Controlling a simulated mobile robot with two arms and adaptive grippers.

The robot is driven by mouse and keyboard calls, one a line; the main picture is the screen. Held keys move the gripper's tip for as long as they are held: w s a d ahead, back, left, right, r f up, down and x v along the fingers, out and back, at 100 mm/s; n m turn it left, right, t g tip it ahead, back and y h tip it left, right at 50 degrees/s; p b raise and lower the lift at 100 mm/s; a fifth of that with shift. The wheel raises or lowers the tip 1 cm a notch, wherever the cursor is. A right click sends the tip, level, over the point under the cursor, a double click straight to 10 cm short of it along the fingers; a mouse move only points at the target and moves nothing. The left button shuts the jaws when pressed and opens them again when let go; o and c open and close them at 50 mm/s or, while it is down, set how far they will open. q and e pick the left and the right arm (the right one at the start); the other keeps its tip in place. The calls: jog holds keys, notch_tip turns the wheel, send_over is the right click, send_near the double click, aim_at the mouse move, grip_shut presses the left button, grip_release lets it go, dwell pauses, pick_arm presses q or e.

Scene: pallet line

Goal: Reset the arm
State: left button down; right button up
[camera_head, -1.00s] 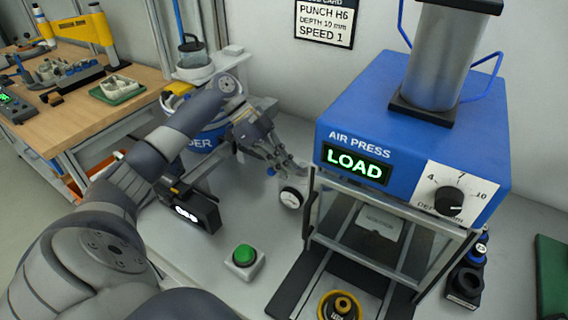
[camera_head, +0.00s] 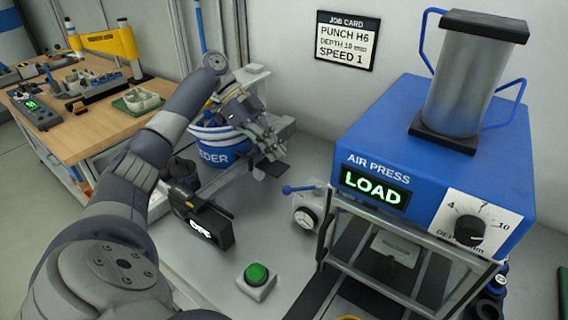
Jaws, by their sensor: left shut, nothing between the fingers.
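My left arm (camera_head: 160,150) reaches in from the left. My left gripper (camera_head: 268,170) is shut and empty, above the bench by the blue-and-white bucket (camera_head: 222,157). It is apart from the gauge (camera_head: 307,217) with the blue lever (camera_head: 302,188), which is to its lower right. The blue air press (camera_head: 440,140) stands at the right, and its screen reads LOAD. My right gripper is not in view.
A green push button (camera_head: 257,275) and a black box reading OFF (camera_head: 205,229) are on the bench in front. A wooden table (camera_head: 85,133) with tools and a tray is at the left. A job card (camera_head: 346,41) hangs on the wall.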

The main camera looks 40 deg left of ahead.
pick_arm(q)
jog(key=shift+s+a+r, duration=0.1)
jog(key=shift+a+r, duration=0.2)
jog(key=shift+a, duration=0.1)
dwell(0.3)
